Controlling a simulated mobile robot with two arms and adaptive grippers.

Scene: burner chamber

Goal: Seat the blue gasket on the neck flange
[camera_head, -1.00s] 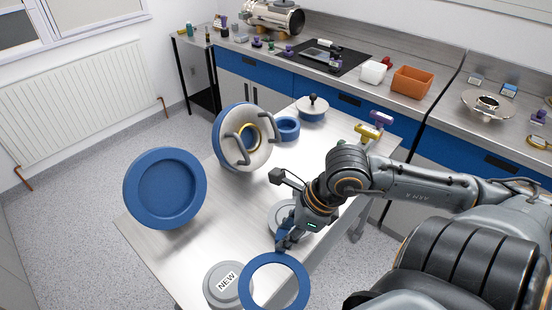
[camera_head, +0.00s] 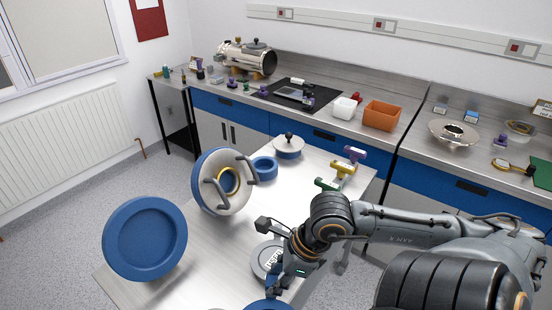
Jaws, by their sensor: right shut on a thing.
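My right gripper (camera_head: 275,290) points down at the bottom of the head view, shut on the rim of the blue gasket (camera_head: 268,305). Only the gasket's top edge shows; the rest is cut off by the frame. A white-and-blue round part (camera_head: 238,196) with two grey handles and a gold ring in its centre stands tilted on the table, left of and beyond my gripper. A steel cylinder (camera_head: 262,62) lies on the back bench. I cannot tell which part is the neck flange. My left gripper is out of view.
The table (camera_head: 215,255) also bears a tilted blue dish (camera_head: 145,238), a small blue ring (camera_head: 265,168), a knobbed lid (camera_head: 289,147) and a grey labelled disc (camera_head: 262,262) beside my gripper. An orange bin (camera_head: 382,115) and a silver flanged bowl (camera_head: 454,133) stand on the bench.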

